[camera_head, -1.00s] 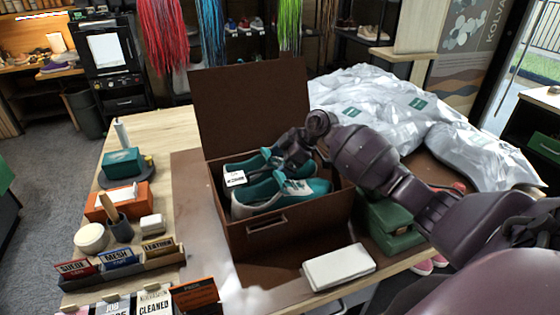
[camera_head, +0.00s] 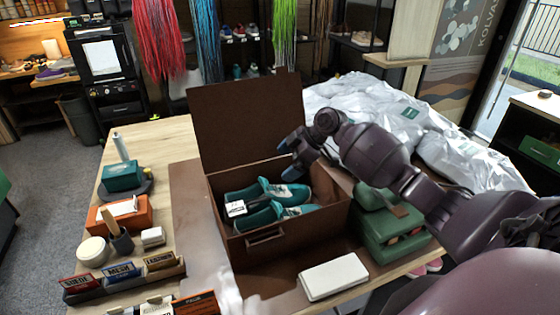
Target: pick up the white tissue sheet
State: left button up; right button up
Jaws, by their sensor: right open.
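A white, flat, rectangular piece (camera_head: 333,277), which may be the folded tissue sheet, lies near the table's front edge, right of the brown mat's pale patch. It looks thick, so I cannot tell if it is one sheet. My right gripper (camera_head: 288,158) is open and empty, with blue-tipped fingers, above the open brown shoebox (camera_head: 285,240) at its back right. It is apart from the white piece, up and to its left. Teal sneakers (camera_head: 275,212) with a white tag lie in the box. My left gripper is not in view.
A green case (camera_head: 395,240) stands right of the shoebox, under my right arm. White wrapped bags (camera_head: 385,105) fill the back right. An orange box (camera_head: 120,214), a round white jar (camera_head: 92,251) and a labelled holder (camera_head: 125,280) stand at the left.

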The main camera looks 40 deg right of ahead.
aim_at(344, 272)
jog(key=k, duration=1)
